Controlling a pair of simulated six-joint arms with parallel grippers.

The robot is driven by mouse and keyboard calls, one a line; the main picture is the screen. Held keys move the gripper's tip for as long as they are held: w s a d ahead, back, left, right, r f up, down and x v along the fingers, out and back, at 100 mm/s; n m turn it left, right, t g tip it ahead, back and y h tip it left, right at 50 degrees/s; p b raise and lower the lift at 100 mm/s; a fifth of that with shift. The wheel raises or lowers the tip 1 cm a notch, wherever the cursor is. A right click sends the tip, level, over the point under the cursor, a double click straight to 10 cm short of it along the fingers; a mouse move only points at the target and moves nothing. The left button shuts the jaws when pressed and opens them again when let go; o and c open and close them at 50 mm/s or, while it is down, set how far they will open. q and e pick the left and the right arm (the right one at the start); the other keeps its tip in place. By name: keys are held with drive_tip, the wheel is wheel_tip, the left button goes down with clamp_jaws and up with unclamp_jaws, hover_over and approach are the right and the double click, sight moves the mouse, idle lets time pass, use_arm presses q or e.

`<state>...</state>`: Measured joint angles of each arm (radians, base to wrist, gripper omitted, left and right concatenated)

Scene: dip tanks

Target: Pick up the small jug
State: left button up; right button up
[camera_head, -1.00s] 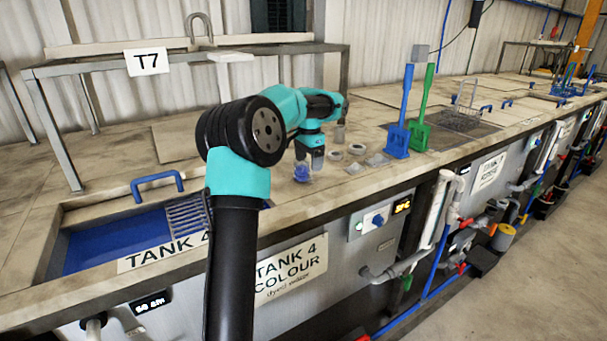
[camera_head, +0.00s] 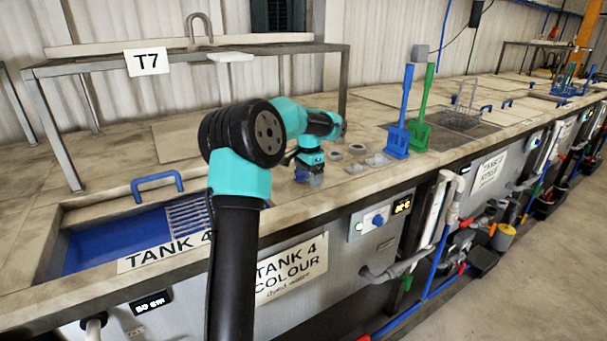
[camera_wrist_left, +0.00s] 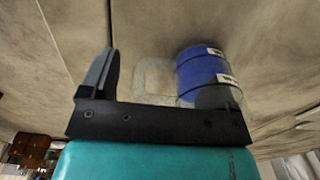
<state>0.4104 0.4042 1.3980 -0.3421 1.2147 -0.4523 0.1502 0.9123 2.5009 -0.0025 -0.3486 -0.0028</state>
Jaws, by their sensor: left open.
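The small jug (camera_wrist_left: 200,68) shows in the left wrist view as a clear vessel with blue inside, pale label patches and a clear handle (camera_wrist_left: 152,80) on its left side. My left gripper (camera_wrist_left: 165,85) is open there. The handle lies in the gap between the fingers as seen, and the right finger overlaps the lower right of the jug's body. I cannot tell whether they touch. In the head view my left gripper (camera_head: 309,178) is low over the counter and hides most of the jug. My right gripper is not in view.
Small dishes (camera_head: 357,149) sit on the counter right of the gripper. A blue paddle (camera_head: 397,141) and a green paddle (camera_head: 419,135) stand upright farther right. The open blue tank (camera_head: 115,243) is at the left. A metal rack (camera_head: 190,62) stands behind.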

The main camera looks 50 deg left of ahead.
use_arm(q)
drive_tip(key=c, duration=1.2)
drive_tip(key=shift+o, duration=0.2)
drive_tip(key=shift+r, duration=0.2)
drive_tip(key=shift+r, duration=1.65)
drive_tip(key=s+d+r, duration=0.1)
drive_tip(key=s+d, duration=0.9)
drive_tip(key=d, duration=0.2)
drive_tip(key=shift+s+r, duration=0.2)
drive_tip(key=shift+s, duration=0.05)
